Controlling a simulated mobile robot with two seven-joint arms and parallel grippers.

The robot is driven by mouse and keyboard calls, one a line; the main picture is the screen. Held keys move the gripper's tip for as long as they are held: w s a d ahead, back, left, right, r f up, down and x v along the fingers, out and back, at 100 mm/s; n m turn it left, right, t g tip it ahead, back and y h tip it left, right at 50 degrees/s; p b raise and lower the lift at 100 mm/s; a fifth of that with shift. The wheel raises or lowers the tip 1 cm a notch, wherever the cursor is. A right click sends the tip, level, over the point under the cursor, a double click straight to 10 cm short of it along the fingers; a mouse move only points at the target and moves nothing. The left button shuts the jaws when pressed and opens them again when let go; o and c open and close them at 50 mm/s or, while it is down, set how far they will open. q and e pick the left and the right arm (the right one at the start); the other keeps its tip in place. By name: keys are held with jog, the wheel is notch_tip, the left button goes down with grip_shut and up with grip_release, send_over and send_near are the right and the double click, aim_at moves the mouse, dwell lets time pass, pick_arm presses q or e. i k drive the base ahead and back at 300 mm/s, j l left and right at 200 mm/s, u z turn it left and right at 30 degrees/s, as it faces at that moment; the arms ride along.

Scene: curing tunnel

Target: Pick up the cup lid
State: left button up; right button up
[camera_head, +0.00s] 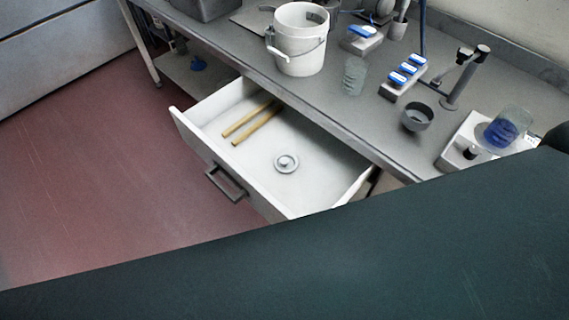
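The cup lid (286,163), a small round grey-white disc with a raised centre, lies flat inside the open drawer (187,134). The drawer is white and pulled out from under the workbench, with a dark handle (226,184) on its front. Two wooden sticks (250,123) lie in the drawer to the left of the lid, apart from it. Neither of my grippers is in view. A large dark surface fills the lower part of the picture and covers the near right corner of the drawer.
On the grey bench (334,109) stand a white bucket (299,45), a clear beaker (354,76), a dark bowl (417,117), blue-topped blocks (403,75) and a scale-like device with a blue-filled beaker (503,129). Red floor (90,170) lies open to the left.

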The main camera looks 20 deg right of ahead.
aim_at(284, 162)
jog(key=z, duration=2.05)
jog(key=k, duration=0.5)
jog(key=i, duration=0.5)
jog(key=k+l, duration=0.15)
jog(key=l, duration=0.15)
jog(key=k+l, duration=0.2)
